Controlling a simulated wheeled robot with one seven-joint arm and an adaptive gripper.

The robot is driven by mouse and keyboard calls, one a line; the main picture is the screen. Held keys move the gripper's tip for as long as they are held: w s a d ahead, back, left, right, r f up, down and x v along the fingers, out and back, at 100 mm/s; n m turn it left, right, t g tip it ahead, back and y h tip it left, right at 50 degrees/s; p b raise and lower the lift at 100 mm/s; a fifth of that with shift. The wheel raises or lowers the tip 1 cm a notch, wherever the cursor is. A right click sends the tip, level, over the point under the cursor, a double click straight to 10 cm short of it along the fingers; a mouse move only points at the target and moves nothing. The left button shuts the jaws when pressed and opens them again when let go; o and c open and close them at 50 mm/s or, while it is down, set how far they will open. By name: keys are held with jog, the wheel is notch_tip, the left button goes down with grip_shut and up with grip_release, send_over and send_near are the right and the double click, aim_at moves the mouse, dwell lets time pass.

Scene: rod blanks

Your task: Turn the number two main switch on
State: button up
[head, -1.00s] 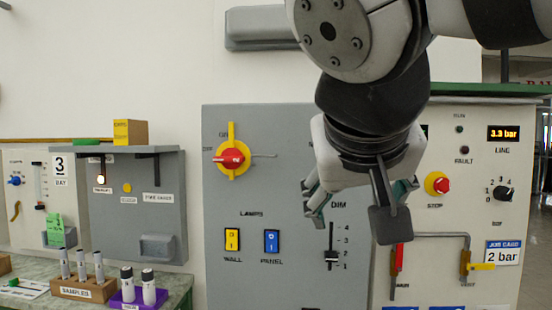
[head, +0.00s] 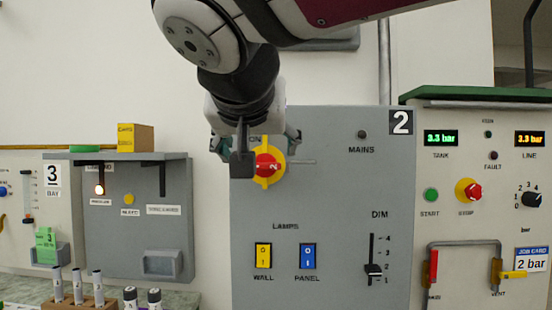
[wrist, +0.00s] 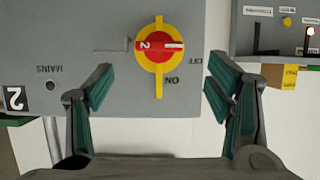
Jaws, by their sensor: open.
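The number two main switch (head: 267,166) is a red knob on a yellow plate, at the upper left of the grey panel marked 2 (head: 345,200). In the wrist view the switch (wrist: 157,45) appears upside down. The white mark on its knob lies level and points to the OFF side; ON is printed a quarter turn away. My gripper (head: 256,145) is open and in front of the switch, partly covering it in the head view. In the wrist view its fingers (wrist: 160,90) are spread wide on either side, apart from the knob and holding nothing.
The MAINS lamp (head: 362,134) is dark. Below are the yellow WALL switch (head: 263,256), blue PANEL switch (head: 307,256) and DIM slider (head: 373,270).

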aim_at(264, 163)
jog(key=x, duration=0.5)
jog(key=shift+w+d+f, duration=0.1)
jog(key=shift+w+f, duration=0.05)
jog(key=shift+w, duration=0.25)
jog(key=c, duration=1.7)
